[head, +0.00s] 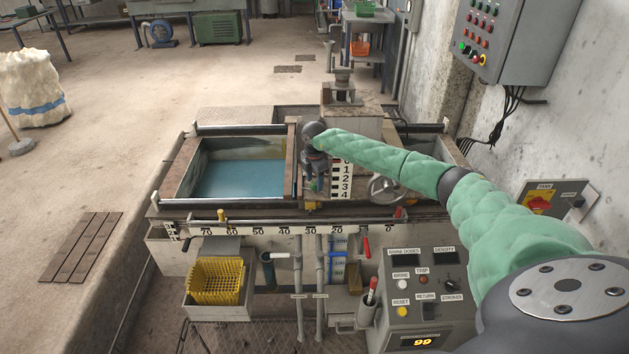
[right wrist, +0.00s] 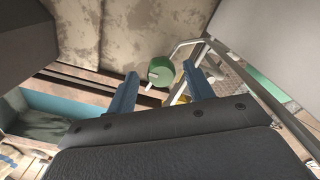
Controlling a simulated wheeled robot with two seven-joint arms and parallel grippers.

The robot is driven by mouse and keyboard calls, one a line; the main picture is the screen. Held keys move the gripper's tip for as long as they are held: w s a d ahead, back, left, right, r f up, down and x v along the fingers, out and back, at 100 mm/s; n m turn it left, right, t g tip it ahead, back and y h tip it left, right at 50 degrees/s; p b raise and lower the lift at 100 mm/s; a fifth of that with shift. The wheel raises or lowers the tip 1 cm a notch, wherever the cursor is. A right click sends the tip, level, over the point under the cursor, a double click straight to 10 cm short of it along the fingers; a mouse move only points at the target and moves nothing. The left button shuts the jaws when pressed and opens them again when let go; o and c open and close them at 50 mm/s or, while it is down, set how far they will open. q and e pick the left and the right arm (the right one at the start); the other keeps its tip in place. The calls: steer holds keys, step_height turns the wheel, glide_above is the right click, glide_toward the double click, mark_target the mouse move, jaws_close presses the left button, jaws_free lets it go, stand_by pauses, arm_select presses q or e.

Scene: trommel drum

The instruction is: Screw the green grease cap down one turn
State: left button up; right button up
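The green grease cap (right wrist: 161,70) shows in the right wrist view as a short round cap with a pale mark on its near side. My right gripper (right wrist: 160,74) is open, with one blue finger on each side of the cap and a visible gap to both. Whether the fingertips reach past the cap in depth is hard to tell. In the head view my right gripper (head: 316,181) points down over the front of the machine, beside the white number scale (head: 342,178). The cap is hidden there by the gripper. My left gripper is not in view.
A tank of blue water (head: 240,176) lies left of the gripper. A handwheel (head: 384,189) stands to its right. A long numbered rail (head: 270,231) runs along the front. A control panel (head: 420,300) and a yellow basket (head: 217,282) are below.

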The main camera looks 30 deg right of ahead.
mark_target(315, 182)
step_height(315, 182, up, 7)
steer(key=shift+f+b, duration=0.1)
steer(key=shift+b, duration=0.75)
steer(key=shift+r, duration=0.4)
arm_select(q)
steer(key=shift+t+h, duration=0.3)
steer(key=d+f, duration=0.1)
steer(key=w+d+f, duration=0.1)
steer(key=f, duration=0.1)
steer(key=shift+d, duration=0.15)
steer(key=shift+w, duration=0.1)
